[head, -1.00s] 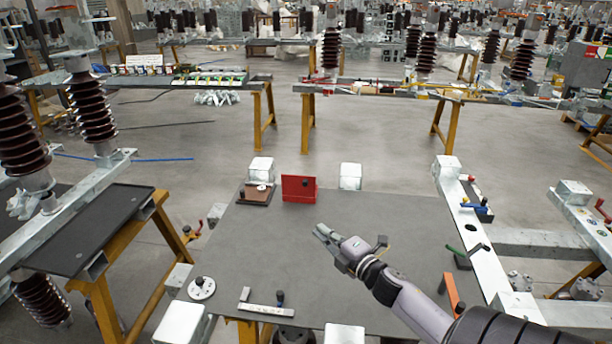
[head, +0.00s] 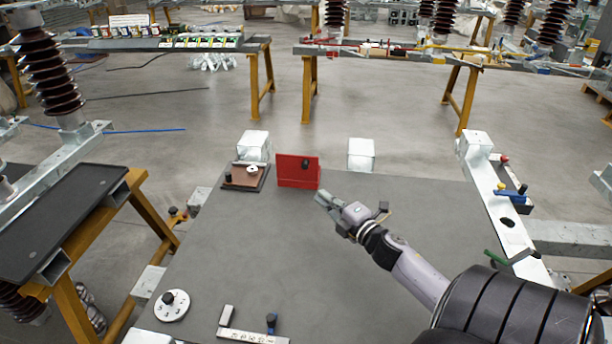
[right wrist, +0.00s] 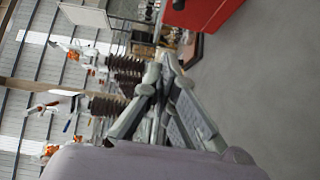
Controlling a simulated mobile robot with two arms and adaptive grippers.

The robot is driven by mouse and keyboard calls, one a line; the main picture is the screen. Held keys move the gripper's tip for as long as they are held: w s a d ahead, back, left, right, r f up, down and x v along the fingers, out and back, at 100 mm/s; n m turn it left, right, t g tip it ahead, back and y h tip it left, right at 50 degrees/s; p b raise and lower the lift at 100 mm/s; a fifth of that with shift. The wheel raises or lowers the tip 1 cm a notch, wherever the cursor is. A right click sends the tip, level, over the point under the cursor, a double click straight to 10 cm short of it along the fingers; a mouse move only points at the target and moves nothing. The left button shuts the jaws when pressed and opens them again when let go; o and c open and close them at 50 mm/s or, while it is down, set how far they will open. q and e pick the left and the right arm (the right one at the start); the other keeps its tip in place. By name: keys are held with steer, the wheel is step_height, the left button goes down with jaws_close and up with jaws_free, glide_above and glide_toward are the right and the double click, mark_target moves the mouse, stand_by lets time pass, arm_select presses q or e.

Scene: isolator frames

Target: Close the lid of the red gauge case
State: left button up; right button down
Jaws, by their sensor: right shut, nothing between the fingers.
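The red gauge case (head: 297,178) stands at the far side of the grey table top (head: 300,235). Its red lid (head: 289,164) is raised upright, with a small dark knob (head: 305,163) on it. My right gripper (head: 322,200) is just in front and to the right of the case, apart from it, with its fingers shut and empty. In the right wrist view the shut fingers (right wrist: 163,65) point toward the top, and part of the red case (right wrist: 205,12) shows at the top edge. My left gripper is not in view.
A brown board (head: 245,177) with a dark knob and a pale disc sits left of the case. White blocks (head: 361,155) stand behind the table. A white round plate (head: 172,306) and a metal angle piece (head: 250,334) lie at the near left. The middle of the table is clear.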

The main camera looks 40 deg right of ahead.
arm_select(q)
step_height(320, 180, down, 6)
steer(key=b, duration=0.5)
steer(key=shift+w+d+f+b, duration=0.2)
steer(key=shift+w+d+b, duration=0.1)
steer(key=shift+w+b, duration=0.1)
arm_select(e)
steer(key=w+d+f, duration=0.1)
steer(key=w+d, duration=0.1)
steer(key=w, duration=0.4)
steer(key=w+d, duration=0.3)
steer(key=w, duration=0.4)
steer(key=shift+f, duration=0.4)
steer(key=shift+r, duration=0.1)
